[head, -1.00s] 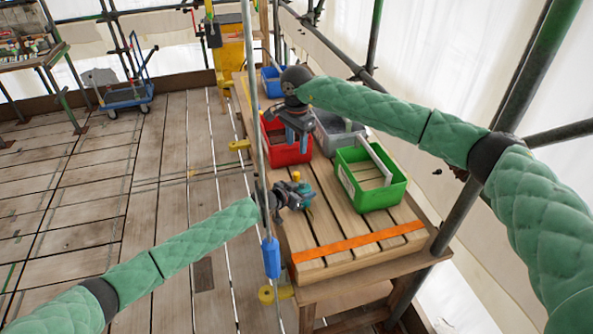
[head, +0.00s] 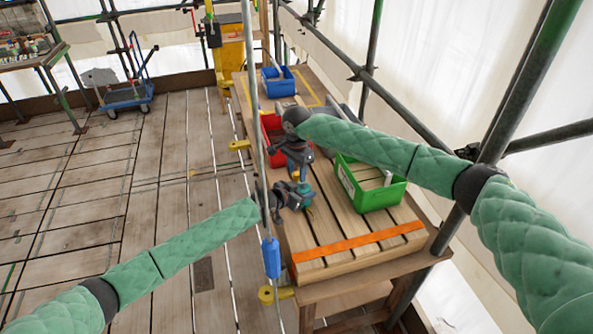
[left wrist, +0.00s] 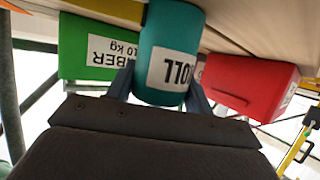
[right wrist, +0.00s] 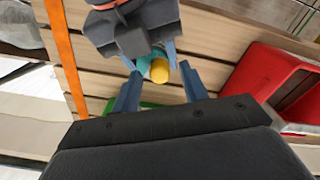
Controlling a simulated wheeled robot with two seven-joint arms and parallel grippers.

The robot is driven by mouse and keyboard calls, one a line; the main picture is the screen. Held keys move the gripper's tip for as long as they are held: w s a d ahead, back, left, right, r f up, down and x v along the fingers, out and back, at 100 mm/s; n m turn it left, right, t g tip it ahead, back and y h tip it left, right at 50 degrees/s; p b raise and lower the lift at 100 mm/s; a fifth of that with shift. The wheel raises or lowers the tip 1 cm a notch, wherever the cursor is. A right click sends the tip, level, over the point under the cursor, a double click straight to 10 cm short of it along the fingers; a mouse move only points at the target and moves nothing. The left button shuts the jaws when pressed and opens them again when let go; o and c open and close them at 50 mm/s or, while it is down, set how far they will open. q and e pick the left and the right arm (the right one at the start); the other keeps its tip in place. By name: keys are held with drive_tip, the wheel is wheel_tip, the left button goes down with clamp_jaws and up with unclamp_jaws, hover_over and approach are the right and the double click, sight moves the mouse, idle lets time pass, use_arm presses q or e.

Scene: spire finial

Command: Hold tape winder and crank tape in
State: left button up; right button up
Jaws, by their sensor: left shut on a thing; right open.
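The tape winder is a teal body with a white label, seen upside down in the left wrist view (left wrist: 168,55). My left gripper (head: 303,190) is shut on it, with one finger on each side, and holds it above the bench near its left edge. A yellow knob (right wrist: 160,71) tops the winder in the right wrist view. My right gripper (head: 298,172) is open just above the winder, its fingers either side of the knob in its wrist view. I cannot tell whether they touch it. The tape itself is not clearly visible.
The slatted bench (head: 325,225) carries a green bin (head: 375,195), a red bin (head: 273,135) and a blue bin (head: 278,82). An orange strip (head: 360,243) crosses its near end. A scaffold pole (head: 259,140) stands beside the bench, close to my left gripper.

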drive_tip(key=shift+c, duration=0.4)
clamp_jaws()
